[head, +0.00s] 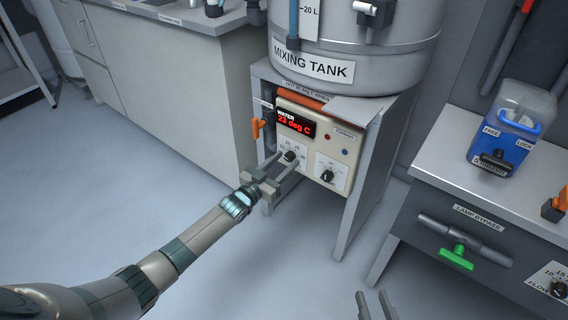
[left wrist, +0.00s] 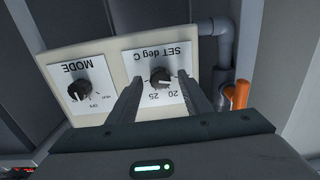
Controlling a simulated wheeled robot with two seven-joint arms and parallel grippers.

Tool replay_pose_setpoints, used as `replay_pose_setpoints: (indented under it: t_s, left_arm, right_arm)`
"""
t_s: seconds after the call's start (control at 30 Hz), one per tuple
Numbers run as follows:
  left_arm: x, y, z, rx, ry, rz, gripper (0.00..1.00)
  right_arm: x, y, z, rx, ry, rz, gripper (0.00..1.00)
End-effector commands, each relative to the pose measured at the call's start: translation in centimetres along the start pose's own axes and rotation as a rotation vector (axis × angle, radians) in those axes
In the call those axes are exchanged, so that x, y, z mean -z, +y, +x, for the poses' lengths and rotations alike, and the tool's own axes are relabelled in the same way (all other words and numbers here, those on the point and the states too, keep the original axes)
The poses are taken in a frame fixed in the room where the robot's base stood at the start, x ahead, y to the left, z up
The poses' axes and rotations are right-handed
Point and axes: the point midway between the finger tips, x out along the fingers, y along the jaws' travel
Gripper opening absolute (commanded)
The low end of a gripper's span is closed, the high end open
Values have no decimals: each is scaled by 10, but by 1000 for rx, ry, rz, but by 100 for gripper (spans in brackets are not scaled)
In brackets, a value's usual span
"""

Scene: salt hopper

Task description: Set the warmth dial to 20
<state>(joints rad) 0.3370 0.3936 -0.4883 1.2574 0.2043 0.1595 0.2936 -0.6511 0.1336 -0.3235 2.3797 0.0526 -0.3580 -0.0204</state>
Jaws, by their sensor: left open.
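The warmth dial is a black knob (head: 289,156) on a white plate at the lower left of the cream control panel (head: 337,141). In the left wrist view the knob (left wrist: 160,78) sits on an upside-down plate labelled SET deg C, with 20 and 25 legible. I cannot tell exactly where its pointer stands. My left gripper (head: 283,170) is open just in front of the dial. In the left wrist view its fingers (left wrist: 159,92) flank the knob, with gaps visible. My right gripper (head: 374,304) is open and empty at the bottom edge.
A red display (head: 295,124) reads WATER 23 deg C. A MODE knob (head: 327,175) is right of the dial, and an orange valve handle (head: 258,127) is left. The mixing tank (head: 350,40) stands above. A bench with a green handle (head: 457,257) is at right.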

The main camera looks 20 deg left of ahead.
Motion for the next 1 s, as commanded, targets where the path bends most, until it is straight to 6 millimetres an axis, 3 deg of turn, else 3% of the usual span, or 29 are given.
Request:
replay_pose_setpoints:
  t_s: [0.33, 0.5, 1.0]
  left_arm:
    - [0, 0, 2, 0, 0, 0, 45]
    - [0, 0, 2, 0, 0, 0, 4]
    - [1, 0, 2, 0, 1, 71, 4]
  right_arm:
    - [2, -1, 0, 1, 10, -1, 31]
    - [2, -1, 0, 1, 9, -1, 31]
    - [-2, 1, 0, -2, -18, 0, 31]
